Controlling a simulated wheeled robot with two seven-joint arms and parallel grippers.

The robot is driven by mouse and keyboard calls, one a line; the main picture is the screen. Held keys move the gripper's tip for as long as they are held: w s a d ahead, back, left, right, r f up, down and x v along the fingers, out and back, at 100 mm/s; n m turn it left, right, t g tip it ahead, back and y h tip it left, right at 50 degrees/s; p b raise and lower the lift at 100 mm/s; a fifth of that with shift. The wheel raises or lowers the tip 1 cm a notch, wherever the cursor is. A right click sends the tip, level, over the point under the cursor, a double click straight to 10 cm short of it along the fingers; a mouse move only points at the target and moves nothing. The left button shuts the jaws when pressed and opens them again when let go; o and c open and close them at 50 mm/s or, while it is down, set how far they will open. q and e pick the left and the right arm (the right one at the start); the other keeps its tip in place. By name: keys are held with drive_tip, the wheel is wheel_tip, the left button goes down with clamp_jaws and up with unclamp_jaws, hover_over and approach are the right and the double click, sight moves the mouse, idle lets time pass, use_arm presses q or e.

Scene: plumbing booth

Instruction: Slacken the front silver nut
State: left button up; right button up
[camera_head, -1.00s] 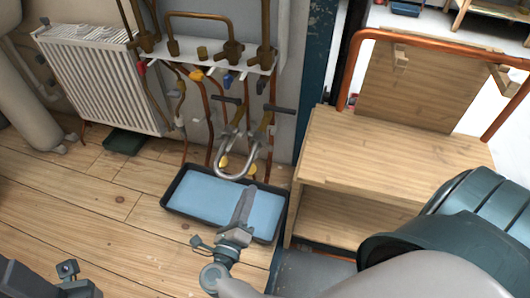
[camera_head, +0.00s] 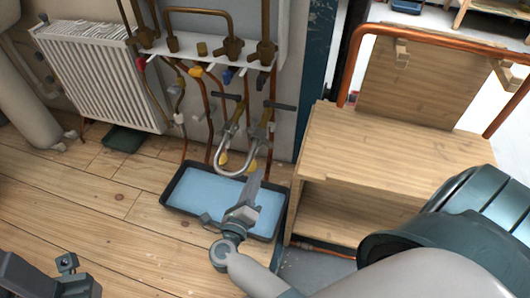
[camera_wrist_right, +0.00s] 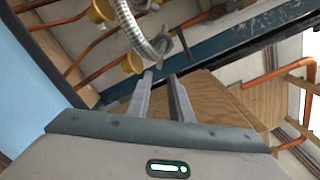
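A silver U-shaped pipe (camera_head: 228,173) hangs below the valve board, above a blue-lined tray. In the right wrist view the silver ribbed pipe (camera_wrist_right: 131,27) ends in a silver nut-like fitting (camera_wrist_right: 160,46), just beyond the fingertips. I cannot tell for certain that this is the front nut. My right gripper (camera_head: 256,178) is over the tray's right part, just right of the U-pipe. Its two fingers (camera_wrist_right: 162,78) are apart with nothing between them. My left gripper (camera_head: 72,275) is only partly in view at the lower left, and its fingers cannot be made out.
The dark tray (camera_head: 169,198) lies on the wooden floor. A wooden bench (camera_head: 405,150) with a copper rail (camera_head: 440,40) stands close on the right. Copper pipes and valves (camera_head: 200,46) fill the wall behind. A white radiator (camera_head: 95,75) is at the left.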

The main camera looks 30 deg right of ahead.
sight(267, 146)
drive_tip(key=b+x, duration=0.2)
drive_tip(key=x, duration=0.9)
drive_tip(key=shift+w+d, duration=0.15)
drive_tip(key=shift+d, duration=0.15)
clamp_jaws()
